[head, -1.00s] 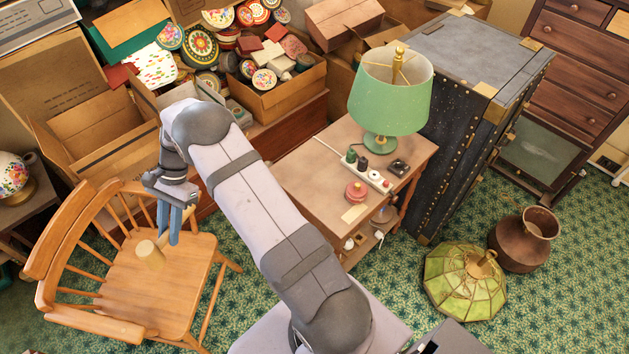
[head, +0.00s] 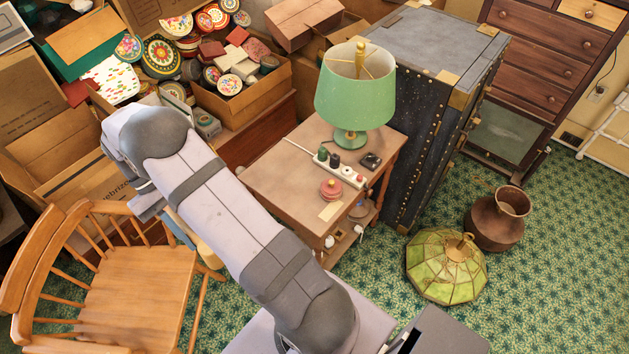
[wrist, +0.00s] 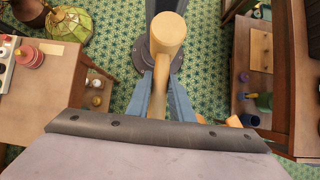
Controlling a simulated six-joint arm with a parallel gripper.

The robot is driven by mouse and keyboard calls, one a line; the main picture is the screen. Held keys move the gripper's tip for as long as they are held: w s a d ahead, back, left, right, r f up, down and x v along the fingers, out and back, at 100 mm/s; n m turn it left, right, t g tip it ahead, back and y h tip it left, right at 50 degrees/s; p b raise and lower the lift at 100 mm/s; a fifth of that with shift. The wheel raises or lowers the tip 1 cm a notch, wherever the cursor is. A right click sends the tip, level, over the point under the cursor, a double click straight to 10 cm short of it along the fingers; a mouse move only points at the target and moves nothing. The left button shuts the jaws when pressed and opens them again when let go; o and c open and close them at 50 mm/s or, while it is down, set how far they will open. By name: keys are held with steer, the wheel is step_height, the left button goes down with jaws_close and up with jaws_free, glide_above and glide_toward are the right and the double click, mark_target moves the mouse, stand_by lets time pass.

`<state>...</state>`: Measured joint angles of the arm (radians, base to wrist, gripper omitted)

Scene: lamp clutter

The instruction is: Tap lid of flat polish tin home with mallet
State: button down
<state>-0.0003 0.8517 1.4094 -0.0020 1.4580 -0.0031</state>
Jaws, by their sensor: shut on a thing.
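My gripper (wrist: 160,92) is shut on the handle of a pale wooden mallet (wrist: 168,30). The mallet's round head points away from my wrist, above the green carpet. In the head view, my arm hides most of my gripper (head: 182,230), and part of the mallet (head: 208,251) shows beside the chair. The flat polish tin (head: 331,190), red and pink, stands on the small wooden table. It also shows at the left of the wrist view (wrist: 29,57), apart from the mallet. I cannot tell how its lid sits.
The table (head: 270,179) also bears a green lamp (head: 355,100), a power strip (head: 340,169), a dark square item (head: 370,161) and a paper label (head: 330,211). A wooden chair (head: 130,290) stands left of my arm. A stained-glass shade (head: 446,266) and copper pot (head: 495,225) are on the floor.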

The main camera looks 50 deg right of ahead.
steer(key=shift+r, duration=0.1)
stand_by(0.3)
step_height(320, 180, up, 4)
steer(key=p, duration=0.4)
steer(key=shift+d, duration=0.1)
stand_by(0.4)
